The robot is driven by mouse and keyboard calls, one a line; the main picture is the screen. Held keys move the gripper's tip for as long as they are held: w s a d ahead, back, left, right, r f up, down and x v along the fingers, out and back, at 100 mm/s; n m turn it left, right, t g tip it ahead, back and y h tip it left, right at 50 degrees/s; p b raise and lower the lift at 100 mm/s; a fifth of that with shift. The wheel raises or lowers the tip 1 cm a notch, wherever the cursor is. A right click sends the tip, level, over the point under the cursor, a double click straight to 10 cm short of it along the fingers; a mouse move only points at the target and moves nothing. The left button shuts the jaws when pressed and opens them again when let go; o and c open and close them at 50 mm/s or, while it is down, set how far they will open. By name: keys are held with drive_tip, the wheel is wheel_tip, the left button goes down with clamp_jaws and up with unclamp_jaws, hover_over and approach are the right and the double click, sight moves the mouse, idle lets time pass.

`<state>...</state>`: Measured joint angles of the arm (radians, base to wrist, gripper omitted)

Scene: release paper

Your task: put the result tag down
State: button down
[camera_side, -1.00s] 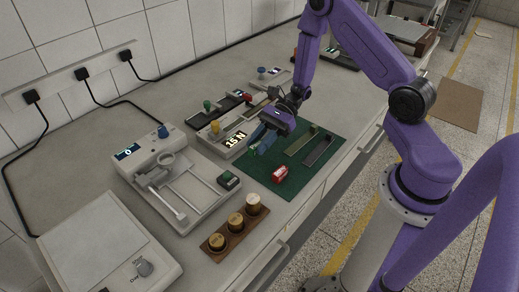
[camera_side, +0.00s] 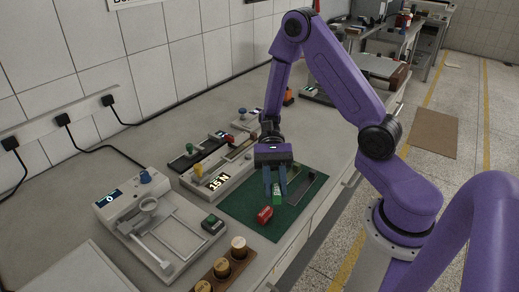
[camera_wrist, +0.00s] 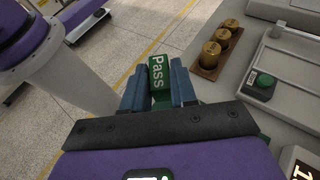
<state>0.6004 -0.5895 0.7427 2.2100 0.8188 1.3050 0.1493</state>
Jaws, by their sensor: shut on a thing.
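My gripper (camera_side: 275,184) points down over the green mat (camera_side: 238,205), its blue fingers shut on a green tag (camera_side: 277,193). In the wrist view the green tag (camera_wrist: 158,73) reads "Pass" and sits between my fingertips (camera_wrist: 160,88). I cannot tell whether its lower edge touches the mat. A red tag (camera_side: 265,215) lies on the mat just in front of my gripper, apart from it. Two thin strips, one of them dark grey (camera_side: 302,190), lie on the mat to the right.
A force tester reading "15 N" (camera_side: 219,181) stands left of the mat. A white instrument (camera_side: 150,225) and a green-button box (camera_side: 213,224) stand nearer. Brass weights on a wooden holder (camera_side: 221,269) stand in front. The bench edge runs close along the mat's right side.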

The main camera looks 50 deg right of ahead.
drive_tip(key=s+d+n+g+h, duration=0.4)
drive_tip(key=s+d+n+h, duration=0.1)
drive_tip(key=s+n+h, duration=0.15)
drive_tip(key=w+d+r+n+t+h, duration=0.2)
drive_tip(key=w+d+n+t+h, duration=0.1)
drive_tip(key=d+n+h, duration=0.4)
drive_tip(key=w+d+r+n+t+h, duration=0.2)
drive_tip(key=w+d+n+t+h, duration=0.15)
drive_tip(key=n+h, duration=0.55)
drive_tip(key=w+r+n+t+h, duration=0.1)
drive_tip(key=w+r+n+t, duration=0.1)
drive_tip(key=w+n+t, duration=0.45)
drive_tip(key=shift+m, duration=0.5)
drive_tip(key=w+d+f, duration=0.1)
drive_tip(key=w+f, duration=0.2)
drive_tip(key=w, duration=0.1)
drive_tip(key=w+d+f, duration=0.1)
drive_tip(key=w+f, duration=0.2)
drive_tip(key=w, duration=0.1)
drive_tip(key=w+d+f, duration=0.2)
drive_tip(key=w, duration=0.2)
drive_tip(key=shift+w+d+f, duration=0.1)
drive_tip(key=shift+w+f, duration=0.2)
drive_tip(key=shift+f, duration=0.1)
drive_tip(key=shift+w+d+f+h, duration=0.15)
drive_tip(key=shift+w+f+h, duration=0.1)
drive_tip(key=shift+w+f, duration=0.35)
drive_tip(key=shift+s+f, duration=0.1)
drive_tip(key=shift+f, duration=1.45)
drive_tip(key=shift+f, duration=0.1)
